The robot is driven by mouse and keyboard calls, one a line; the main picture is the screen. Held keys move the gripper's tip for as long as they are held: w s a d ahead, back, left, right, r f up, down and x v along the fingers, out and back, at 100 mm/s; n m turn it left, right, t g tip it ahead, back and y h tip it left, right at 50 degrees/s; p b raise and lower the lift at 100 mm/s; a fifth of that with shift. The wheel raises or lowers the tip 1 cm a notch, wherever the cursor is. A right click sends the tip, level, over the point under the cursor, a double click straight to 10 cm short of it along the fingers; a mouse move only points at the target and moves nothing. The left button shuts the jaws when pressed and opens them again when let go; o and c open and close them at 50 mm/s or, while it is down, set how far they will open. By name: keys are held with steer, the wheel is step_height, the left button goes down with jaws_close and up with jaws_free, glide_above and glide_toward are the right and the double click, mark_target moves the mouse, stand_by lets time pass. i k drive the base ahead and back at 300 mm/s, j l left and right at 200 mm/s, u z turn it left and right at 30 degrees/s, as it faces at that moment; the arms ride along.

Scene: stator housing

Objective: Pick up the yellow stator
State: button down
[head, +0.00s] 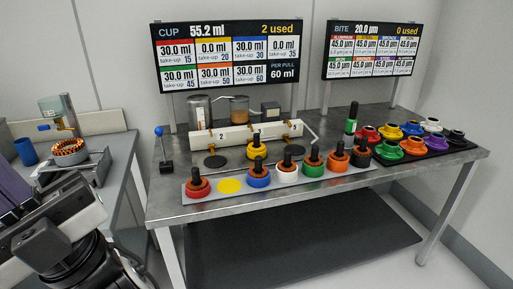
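A yellow round piece with a black knob (257,151) stands upright on the steel table, in front of the white valve block. A flat yellow disc (230,185) shows bare on the grey strip. Another yellow piece, ring-shaped (411,129), sits among coloured rings on a black tray at the right. A copper-orange wound ring, stator-like (69,150), sits on the left bench. I cannot tell which of these is the yellow stator. My dark arm is at the lower left, with my gripper (85,205) low beside the left bench, apart from all these pieces. Its fingers are not clear.
The grey strip (340,181) holds several knobbed coloured pieces. The white block (235,135) has two clear vessels behind it. A blue-knobbed lever (163,150) and a green-bodied bottle (351,120) stand on the table (180,212). A blue cylinder (28,152) stands on the left bench.

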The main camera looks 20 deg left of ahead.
mark_target(255, 147)
steer(key=z, duration=0.8)
steer(key=j+z, duration=0.4)
steer(key=j, duration=0.35)
steer(key=i+j, duration=0.1)
steer(key=j, duration=1.3)
steer(key=i, duration=0.05)
